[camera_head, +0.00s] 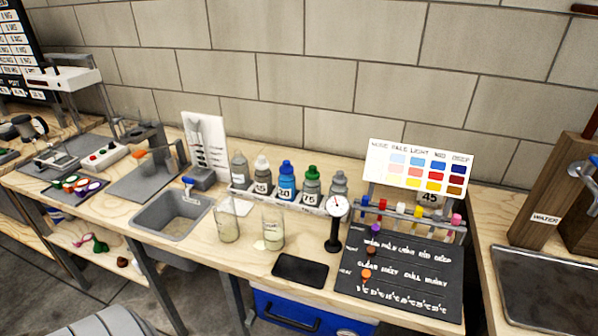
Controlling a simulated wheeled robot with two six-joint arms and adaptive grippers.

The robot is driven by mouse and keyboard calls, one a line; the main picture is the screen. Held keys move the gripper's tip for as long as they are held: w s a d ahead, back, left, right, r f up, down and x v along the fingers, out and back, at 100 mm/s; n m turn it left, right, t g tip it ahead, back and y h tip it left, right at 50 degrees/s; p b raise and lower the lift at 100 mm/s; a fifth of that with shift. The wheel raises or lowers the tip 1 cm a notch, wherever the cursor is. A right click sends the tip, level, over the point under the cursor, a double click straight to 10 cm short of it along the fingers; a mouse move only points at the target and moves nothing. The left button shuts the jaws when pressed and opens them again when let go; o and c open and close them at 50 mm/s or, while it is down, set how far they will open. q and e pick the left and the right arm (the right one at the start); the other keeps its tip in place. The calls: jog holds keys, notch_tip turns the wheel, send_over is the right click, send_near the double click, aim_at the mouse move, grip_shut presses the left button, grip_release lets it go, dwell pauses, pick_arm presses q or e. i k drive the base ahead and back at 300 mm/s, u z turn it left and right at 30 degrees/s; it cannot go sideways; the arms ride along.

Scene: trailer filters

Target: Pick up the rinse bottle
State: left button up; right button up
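Several small bottles stand upright in a row in a pale rack (283,199) at the back of the wooden bench. They are a grey bottle (239,170), a white-capped bottle (262,173) marked 45, a blue bottle (287,180) marked 30, a green-capped bottle (311,185) marked 75, and another grey bottle (338,186) at the right end. No label that I can read says rinse, so I cannot tell which one is the rinse bottle. Neither of my grippers is in view.
Two clear beakers, a left one (227,222) and a right one (272,228), and a dial gauge (335,222) stand before the rack. A grey sink (172,214) is left, a tube rack (410,212) and black mat (400,275) right. A dark pad (300,271) lies in front.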

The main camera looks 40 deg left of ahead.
aim_at(239, 166)
jog(key=z, duration=1.55)
jog(key=k, duration=1.3)
jog(key=u, duration=1.55)
